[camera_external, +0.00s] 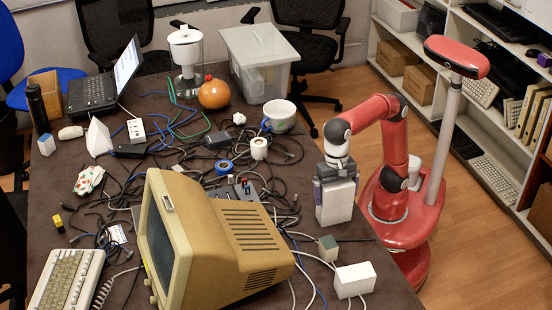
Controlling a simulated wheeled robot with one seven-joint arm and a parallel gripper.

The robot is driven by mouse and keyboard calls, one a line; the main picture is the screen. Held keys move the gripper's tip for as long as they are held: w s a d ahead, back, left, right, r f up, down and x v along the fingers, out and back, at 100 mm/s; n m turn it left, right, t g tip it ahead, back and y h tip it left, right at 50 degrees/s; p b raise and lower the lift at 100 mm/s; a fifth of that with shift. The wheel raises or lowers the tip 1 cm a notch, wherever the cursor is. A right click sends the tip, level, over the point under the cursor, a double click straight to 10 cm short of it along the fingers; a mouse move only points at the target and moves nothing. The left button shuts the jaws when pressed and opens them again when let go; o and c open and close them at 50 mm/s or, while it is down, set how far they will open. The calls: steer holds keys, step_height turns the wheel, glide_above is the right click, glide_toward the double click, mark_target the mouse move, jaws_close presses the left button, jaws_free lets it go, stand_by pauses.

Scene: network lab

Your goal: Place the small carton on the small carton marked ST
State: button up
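My gripper (336,182) is over the right part of the table, pointing down. A small white carton (336,204) is upright directly below it, with the grey fingers at the carton's upper sides. I cannot tell whether the fingers press on it, or whether its base touches the table. Another small white carton (355,280) lies near the table's front right edge, apart from the gripper. A small white and blue box (46,144) stands at the far left. No ST mark is readable on any of them.
A beige monitor (240,240) stands left of my gripper. A small grey-green cube (328,248) sits between the two white cartons. Loose cables (285,205) cover much of the table (385,290). A cup (279,117) and a white roll (259,148) stand behind.

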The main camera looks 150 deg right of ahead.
steer(key=r, duration=0.4)
steer(key=d+r+p, duration=0.1)
steer(key=r, duration=0.3)
steer(key=s+r, duration=0.1)
steer(key=r, duration=0.3)
steer(key=shift+s+d+r, duration=0.1)
steer(key=shift+d, duration=0.05)
steer(key=s+a+f+n+t, duration=0.1)
steer(key=s+a+f+n, duration=0.2)
steer(key=s+f+n, duration=0.4)
steer(key=s+a+f+n+t, duration=0.2)
steer(key=s+a+f+n, duration=0.2)
steer(key=s+f+n, duration=0.3)
steer(key=s+a+f+n+t+h, duration=0.1)
steer(key=s+a+f+n, duration=0.3)
steer(key=f+n, duration=0.7)
steer(key=s+n, duration=0.2)
steer(key=shift+s+f, duration=0.3)
steer(key=shift+s, duration=0.1)
